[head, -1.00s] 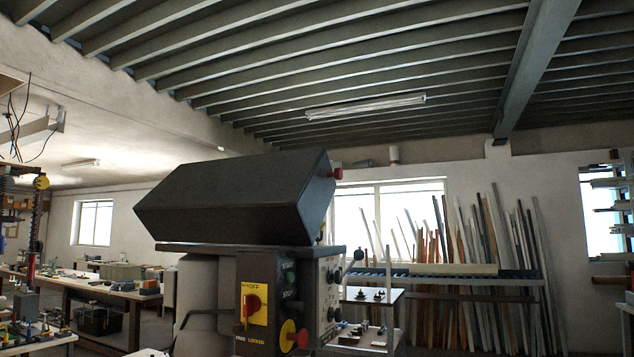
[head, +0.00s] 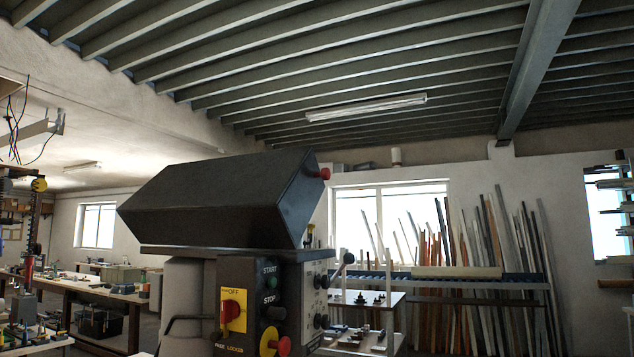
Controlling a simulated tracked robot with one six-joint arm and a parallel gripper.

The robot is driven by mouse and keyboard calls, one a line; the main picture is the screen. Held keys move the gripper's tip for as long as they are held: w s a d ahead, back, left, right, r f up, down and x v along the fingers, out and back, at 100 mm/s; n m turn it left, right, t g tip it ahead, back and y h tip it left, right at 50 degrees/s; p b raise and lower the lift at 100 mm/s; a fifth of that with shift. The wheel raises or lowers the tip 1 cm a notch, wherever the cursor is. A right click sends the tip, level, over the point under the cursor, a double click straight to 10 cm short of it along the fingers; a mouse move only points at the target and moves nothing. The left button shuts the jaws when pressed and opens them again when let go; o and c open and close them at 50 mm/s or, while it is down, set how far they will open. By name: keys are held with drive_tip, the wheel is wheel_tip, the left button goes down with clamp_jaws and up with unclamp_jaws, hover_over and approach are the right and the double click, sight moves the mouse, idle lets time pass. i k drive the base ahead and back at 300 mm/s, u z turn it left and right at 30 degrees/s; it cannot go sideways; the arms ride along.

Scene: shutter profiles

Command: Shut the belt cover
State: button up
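The belt cover (head: 215,196) is a large dark box-shaped hood on top of the drill-press-like machine (head: 290,290) in the middle of the head view. The front has a yellow OFF panel with a red switch (head: 232,311), START and STOP buttons, and a red-and-yellow knob below. My gripper is not in view.
A rack of long upright profiles (head: 480,270) stands at the right against the wall. A small table with parts (head: 362,300) is just right of the machine. Workbenches (head: 85,300) line the left. Open floor is little seen.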

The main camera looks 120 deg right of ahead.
sight(265, 199)
drive_tip(key=u, duration=0.05)
drive_tip(key=k, duration=2.9)
drive_tip(key=z, duration=0.85)
drive_tip(key=i, duration=0.5)
drive_tip(key=u, duration=0.05)
